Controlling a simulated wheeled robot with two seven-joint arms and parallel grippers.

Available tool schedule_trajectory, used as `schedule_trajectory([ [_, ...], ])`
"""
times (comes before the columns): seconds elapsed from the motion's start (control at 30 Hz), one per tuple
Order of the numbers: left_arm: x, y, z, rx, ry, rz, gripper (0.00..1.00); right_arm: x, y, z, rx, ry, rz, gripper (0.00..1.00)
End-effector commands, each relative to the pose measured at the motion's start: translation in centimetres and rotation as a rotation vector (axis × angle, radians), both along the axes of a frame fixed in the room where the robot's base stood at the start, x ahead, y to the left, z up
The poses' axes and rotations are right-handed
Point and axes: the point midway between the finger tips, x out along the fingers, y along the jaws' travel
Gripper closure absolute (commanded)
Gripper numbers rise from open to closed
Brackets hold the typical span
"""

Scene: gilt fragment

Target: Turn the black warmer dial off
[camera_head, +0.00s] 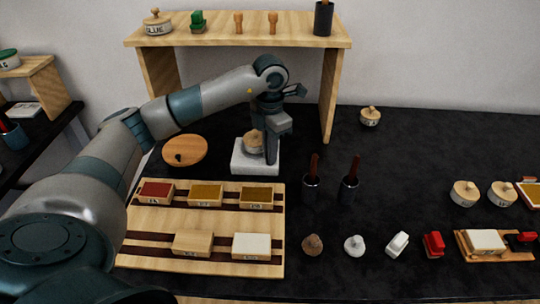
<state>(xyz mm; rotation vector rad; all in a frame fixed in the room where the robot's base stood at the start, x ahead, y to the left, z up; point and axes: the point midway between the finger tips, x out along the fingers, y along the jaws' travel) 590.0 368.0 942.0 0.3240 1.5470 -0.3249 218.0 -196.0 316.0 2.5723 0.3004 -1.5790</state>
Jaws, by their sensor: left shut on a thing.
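The warmer is a white square block (242,163) on the dark table, below the middle of the shelf. A small round wooden-topped pot (252,137) sits on it. My left gripper (271,158) reaches down over the right part of the block, just right of the pot. Its fingers are shut at the block's top. The black dial does not show apart from the dark fingers, which hide that spot, so its setting cannot be read. My right gripper is not in view.
A round wooden board (192,146) with a black knob lies left of the warmer. A wooden tray (150,222) of coloured blocks is in front. Two dark cups (311,190) with brushes stand to the right. A wooden shelf (240,42) stands behind.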

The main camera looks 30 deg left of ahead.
Motion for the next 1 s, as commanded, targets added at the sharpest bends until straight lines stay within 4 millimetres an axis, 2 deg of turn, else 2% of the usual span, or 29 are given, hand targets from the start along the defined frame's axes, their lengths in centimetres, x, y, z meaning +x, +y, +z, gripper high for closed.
schedule_trajectory([
  [0.2, 0.1, 0.0, -0.1, 0.000, -0.003, 0.205, 1.00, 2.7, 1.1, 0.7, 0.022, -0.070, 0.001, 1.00],
  [0.4, 0.0, 0.0, -0.1, 0.000, -0.002, 0.394, 1.00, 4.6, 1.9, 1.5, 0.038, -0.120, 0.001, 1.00],
  [0.8, 0.1, 0.0, 0.1, -0.002, -0.003, 0.759, 1.00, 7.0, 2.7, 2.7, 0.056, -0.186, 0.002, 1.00],
  [1.0, 0.1, 0.0, 0.1, 0.000, -0.002, 0.888, 1.00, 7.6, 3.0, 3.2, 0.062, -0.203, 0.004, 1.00],
])
